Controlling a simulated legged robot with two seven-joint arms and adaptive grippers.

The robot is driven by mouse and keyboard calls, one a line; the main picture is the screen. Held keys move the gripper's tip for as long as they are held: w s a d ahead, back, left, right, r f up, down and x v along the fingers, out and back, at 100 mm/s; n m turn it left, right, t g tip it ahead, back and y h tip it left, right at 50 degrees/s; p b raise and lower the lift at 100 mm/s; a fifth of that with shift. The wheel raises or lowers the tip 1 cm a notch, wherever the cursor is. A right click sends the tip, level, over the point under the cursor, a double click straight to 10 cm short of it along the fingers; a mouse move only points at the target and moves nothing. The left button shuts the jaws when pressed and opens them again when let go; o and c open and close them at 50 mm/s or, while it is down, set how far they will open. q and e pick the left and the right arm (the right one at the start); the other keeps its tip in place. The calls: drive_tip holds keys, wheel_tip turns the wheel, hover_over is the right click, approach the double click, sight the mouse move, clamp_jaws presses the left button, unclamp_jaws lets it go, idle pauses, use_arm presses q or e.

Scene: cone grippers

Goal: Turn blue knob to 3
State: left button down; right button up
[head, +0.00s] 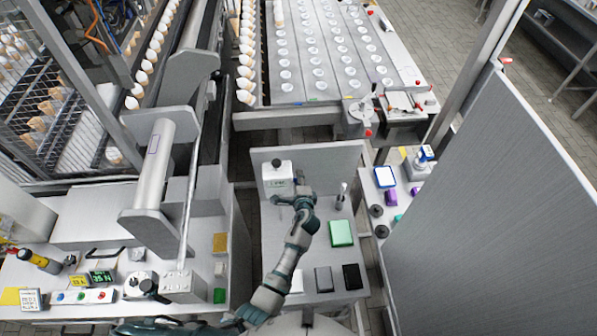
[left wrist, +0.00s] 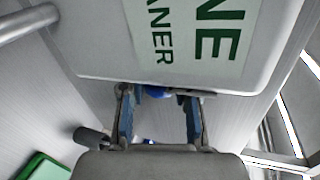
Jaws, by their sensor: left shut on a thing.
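A white box (head: 277,180) with a green-lettered label stands at the back of the small metal table in the head view. It fills the upper part of the left wrist view (left wrist: 170,50), where the label reads "NE" and "ANER". In the head view my left gripper (head: 284,200) is at the box's front. The knob's number marks cannot be read.
A green box (head: 341,233) lies to the right on the table, with a grey pad (head: 324,279) and a black pad (head: 352,277) nearer. A slim upright bottle (head: 341,196) stands right of the gripper. A metal panel (head: 490,220) stands further right.

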use_arm(q)
drive_tip(key=shift+d+r+g, duration=0.1)
drive_tip(key=shift+g, duration=0.2)
drive_tip(key=shift+s+f+g+h, duration=0.1)
drive_tip(key=shift+f+g+h, duration=0.1)
drive_tip(key=shift+g, duration=0.55)
drive_tip(key=shift+f+g+h, duration=0.1)
drive_tip(key=shift+g+h, duration=0.1)
drive_tip(key=shift+g, duration=0.55)
use_arm(e)
drive_tip(key=shift+r, duration=0.5)
use_arm(q)
drive_tip(key=c, duration=0.8)
unclamp_jaws()
drive_tip(key=shift+c, duration=0.2)
drive_tip(key=shift+d+r, duration=0.1)
drive_tip(key=shift+d, duration=0.05)
use_arm(e)
drive_tip(key=shift+d, duration=0.15)
drive_tip(key=shift+d, duration=0.15)
